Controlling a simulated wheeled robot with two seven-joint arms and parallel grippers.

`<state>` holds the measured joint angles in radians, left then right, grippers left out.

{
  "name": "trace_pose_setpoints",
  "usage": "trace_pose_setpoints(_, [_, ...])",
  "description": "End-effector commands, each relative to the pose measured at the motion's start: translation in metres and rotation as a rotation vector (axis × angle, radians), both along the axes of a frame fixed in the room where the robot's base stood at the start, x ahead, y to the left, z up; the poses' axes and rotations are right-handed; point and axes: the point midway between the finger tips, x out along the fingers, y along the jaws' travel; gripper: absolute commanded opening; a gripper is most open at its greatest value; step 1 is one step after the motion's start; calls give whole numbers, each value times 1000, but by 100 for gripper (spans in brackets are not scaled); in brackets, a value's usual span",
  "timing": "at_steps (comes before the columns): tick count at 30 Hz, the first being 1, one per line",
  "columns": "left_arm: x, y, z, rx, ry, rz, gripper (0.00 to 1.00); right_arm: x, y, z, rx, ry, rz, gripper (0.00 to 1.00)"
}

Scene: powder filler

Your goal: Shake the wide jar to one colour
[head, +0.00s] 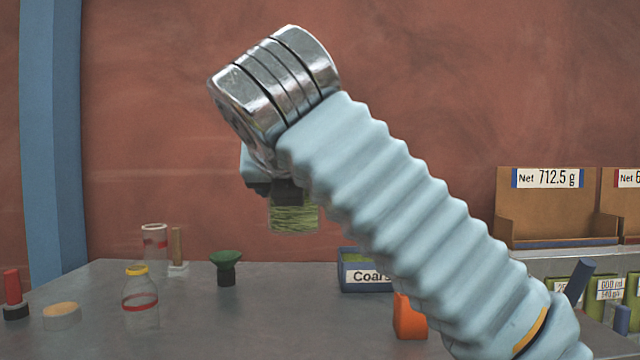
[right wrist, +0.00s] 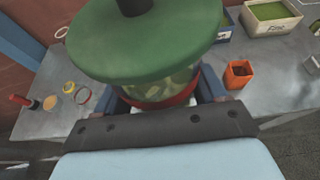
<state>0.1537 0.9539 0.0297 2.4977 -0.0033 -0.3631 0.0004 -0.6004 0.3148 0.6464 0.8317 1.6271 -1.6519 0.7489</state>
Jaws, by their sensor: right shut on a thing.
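The wide jar (head: 294,218) is clear, with streaky light and dark green contents, held in the air above the table. In the right wrist view the jar (right wrist: 168,84) has a broad green lid with a dark knob and a red band low on its side. The lid hides much of the jar there. My right gripper (head: 272,188) is shut on the jar, with blue fingers on both sides of it. My right wrist hides the jar's upper part in the head view. My left gripper is not in view.
On the grey table (head: 200,320) stand a yellow-capped bottle (head: 140,305), a clear jar (head: 154,240), a green funnel-like item (head: 226,262), a red-handled item (head: 13,292) and a shallow dish (head: 62,315). A "Coarse"-type bin (head: 366,278) and an orange cup (right wrist: 238,74) stand further right.

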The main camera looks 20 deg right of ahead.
Motion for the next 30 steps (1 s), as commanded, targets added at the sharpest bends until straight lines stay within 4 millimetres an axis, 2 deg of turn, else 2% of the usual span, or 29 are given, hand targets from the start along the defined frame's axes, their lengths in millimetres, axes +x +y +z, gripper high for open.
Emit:
trace_pose_setpoints(2, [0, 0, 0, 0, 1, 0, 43, 0, 8, 0, 2, 0, 1, 42])
trace_pose_setpoints(5, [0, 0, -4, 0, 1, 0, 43, 0, 1, -2, 3, -1, -3, 42])
trace_pose_setpoints(15, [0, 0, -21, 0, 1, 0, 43, 0, -66, -3, 3, -1, -7, 42])
trace_pose_setpoints(19, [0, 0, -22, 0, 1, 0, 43, 0, -81, -1, 2, -2, -3, 42])
trace_pose_setpoints(23, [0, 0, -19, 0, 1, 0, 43, 0, -75, 1, -1, 0, 2, 42])
trace_pose_setpoints(30, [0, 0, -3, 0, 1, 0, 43, 0, -29, 3, -2, 1, 5, 42])
